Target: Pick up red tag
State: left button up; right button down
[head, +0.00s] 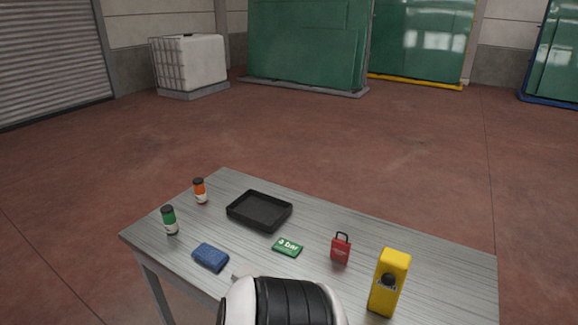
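The red tag (341,250) is a small red piece with a black loop on top, like a padlock. It stands upright on the right half of the grey table (440,254), left of a yellow box and right of a green block. Nothing touches it and it is in plain view. Neither of my grippers can be made out in the head view. A white and black rounded part of my own body covers the table's near edge at the bottom centre.
A yellow box with a black knob (389,283) stands right of the tag. The back right is clear.

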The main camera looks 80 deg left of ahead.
aim_at(340, 248)
jog(key=u, duration=2.25)
jog(key=i+j+z, duration=0.1)
jog(key=j, duration=0.35)
jog(key=i+j+z, duration=0.1)
jog(key=j, duration=0.35)
jog(key=i+j+z, duration=0.1)
jog(key=j, duration=0.35)
